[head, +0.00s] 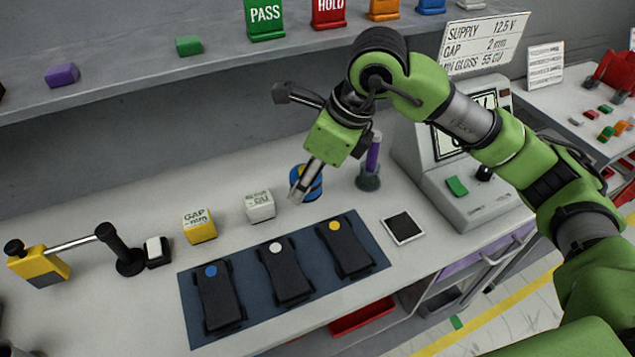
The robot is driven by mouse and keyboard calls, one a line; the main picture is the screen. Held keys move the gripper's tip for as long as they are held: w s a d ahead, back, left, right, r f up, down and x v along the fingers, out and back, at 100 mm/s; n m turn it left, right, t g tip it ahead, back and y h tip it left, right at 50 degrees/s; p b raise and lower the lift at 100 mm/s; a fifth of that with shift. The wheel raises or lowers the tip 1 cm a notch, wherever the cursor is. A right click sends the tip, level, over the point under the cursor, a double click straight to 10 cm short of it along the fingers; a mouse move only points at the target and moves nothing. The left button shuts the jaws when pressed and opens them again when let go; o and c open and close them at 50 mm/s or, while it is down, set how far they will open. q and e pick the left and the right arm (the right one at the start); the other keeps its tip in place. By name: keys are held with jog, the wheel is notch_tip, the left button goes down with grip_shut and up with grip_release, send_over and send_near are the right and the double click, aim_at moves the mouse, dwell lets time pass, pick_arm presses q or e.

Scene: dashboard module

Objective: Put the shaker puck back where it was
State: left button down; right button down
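A round blue piece with a yellow band (314,184) is on the bench in the head view, behind the white cube. It may be the shaker puck, but no label shows. My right gripper (297,193) comes down from the upper right, its fingers in front of this piece and covering part of its left side. I cannot tell whether the fingers grip it or only overlap it. My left gripper is not in view.
A purple cylinder on a grey base (370,165) stands just right. The white cube (260,206) and yellow GAP cube (199,225) are left. A blue mat (262,313) with three dark modules lies in front; a tester (470,190) stands right. A shelf (130,88) overhangs behind.

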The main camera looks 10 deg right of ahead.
jog(key=w+d+f, duration=0.1)
jog(key=w+f, duration=0.1)
jog(key=w+f+p, duration=0.1)
jog(key=w, duration=0.1)
jog(key=w+d+f, duration=0.1)
jog(key=f, duration=0.1)
jog(key=shift+w+d+f, duration=0.3)
jog(key=shift+w, duration=0.1)
jog(key=shift+w+d+f+p, duration=0.1)
jog(key=shift+w+f+p, duration=0.2)
jog(key=shift+f+p, duration=0.05)
jog(key=f, duration=0.3)
jog(key=shift+w+d+f+p, duration=0.1)
jog(key=shift+w+p, duration=0.1)
jog(key=shift+p, duration=0.1)
jog(key=shift+f, duration=0.25)
jog(key=shift+f+b, duration=0.2)
jog(key=shift+b, duration=0.1)
jog(key=c, duration=1.2)
grip_release()
jog(key=shift+c, duration=0.2)
